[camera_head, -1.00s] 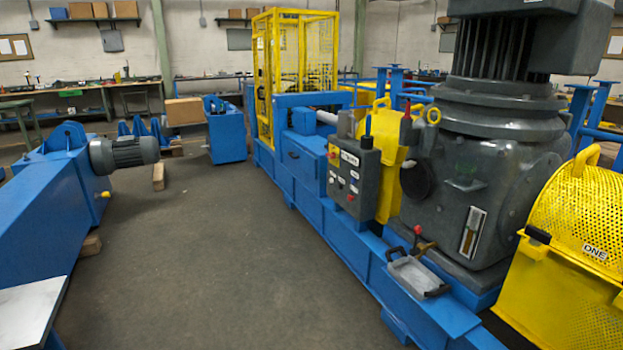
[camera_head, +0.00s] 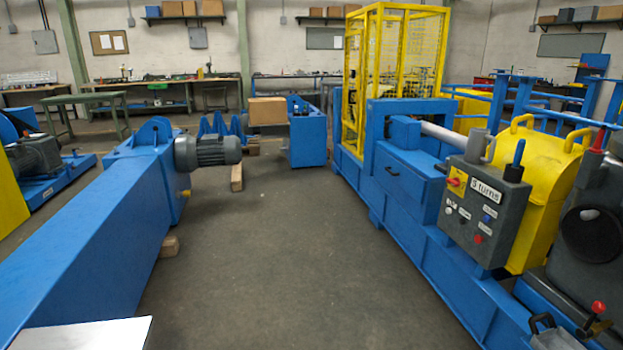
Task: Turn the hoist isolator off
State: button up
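I cannot make out anything marked as the hoist isolator. A grey control box (camera_head: 481,213) labelled "3 turns" stands on the blue machine frame (camera_head: 424,234) at the right, with a red-and-yellow switch (camera_head: 454,183), several buttons and a blue handle on top. Grey boxes hang on the far wall, one at the left (camera_head: 45,41), one at the middle (camera_head: 198,38); their markings are too small to read. My gripper is not in view.
A long blue beam (camera_head: 95,242) with a grey motor (camera_head: 208,151) runs along the left. A blue unit (camera_head: 307,140), cardboard box (camera_head: 268,111) and yellow cage (camera_head: 393,75) stand ahead. The floor (camera_head: 272,260) between beam and machine is clear.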

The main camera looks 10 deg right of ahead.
aim_at(456, 182)
jog(key=i+z, duration=0.25)
jog(key=i, duration=0.2)
jog(key=i+j+z, duration=0.1)
jog(key=i+z, duration=0.2)
jog(key=i, duration=0.2)
jog(key=i+j+z, duration=0.25)
jog(key=i, duration=0.2)
jog(key=i+j, duration=0.1)
jog(key=i, duration=0.45)
jog(key=i+z, duration=0.1)
jog(key=i, duration=0.5)
jog(key=i+j, duration=0.2)
jog(key=i, duration=0.35)
jog(key=l+z, duration=0.05)
